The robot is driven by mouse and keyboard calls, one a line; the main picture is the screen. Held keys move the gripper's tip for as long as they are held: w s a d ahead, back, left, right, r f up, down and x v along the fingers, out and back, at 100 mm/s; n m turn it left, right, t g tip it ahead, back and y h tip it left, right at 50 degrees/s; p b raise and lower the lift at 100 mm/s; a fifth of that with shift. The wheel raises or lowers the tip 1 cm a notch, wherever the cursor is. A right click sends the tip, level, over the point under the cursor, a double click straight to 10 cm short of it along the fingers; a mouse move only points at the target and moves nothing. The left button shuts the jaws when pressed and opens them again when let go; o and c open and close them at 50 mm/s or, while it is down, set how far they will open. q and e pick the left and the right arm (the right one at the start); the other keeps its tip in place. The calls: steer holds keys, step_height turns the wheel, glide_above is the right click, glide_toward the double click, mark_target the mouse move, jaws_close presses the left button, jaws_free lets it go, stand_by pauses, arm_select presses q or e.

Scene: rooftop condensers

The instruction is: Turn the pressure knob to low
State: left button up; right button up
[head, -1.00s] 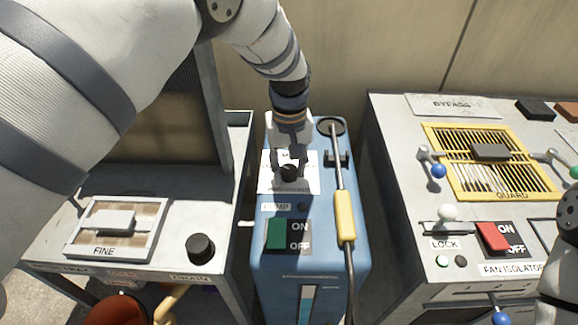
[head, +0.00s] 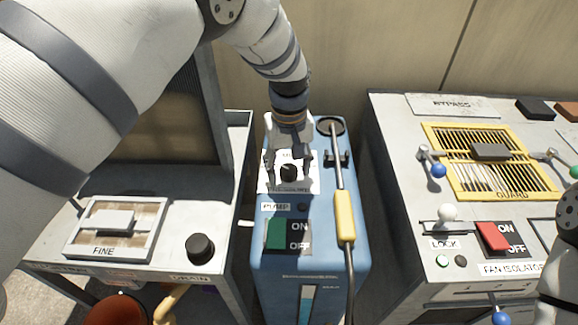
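The black pressure knob (head: 288,173) sits on a white label plate (head: 306,185) on top of the blue pump unit (head: 262,237). The plate's small lettering is too small to read fully, and the knob's pointer direction cannot be made out. My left gripper (head: 288,170) is over the knob from behind. Its dark fingers are spread, one on each side of the knob with gaps between. My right arm shows only in part at the right edge, and its gripper is not in view.
On the pump unit are a green ON/OFF switch (head: 279,234) and a wand with a yellow grip (head: 344,218). Right is a panel with a red switch (head: 492,236) and a yellow guard (head: 455,185).

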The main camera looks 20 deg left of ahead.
mark_target(289, 170)
arm_select(q)
steer(key=shift+r, duration=0.1)
step_height(289, 170, up, 12)
stand_by(0.6)
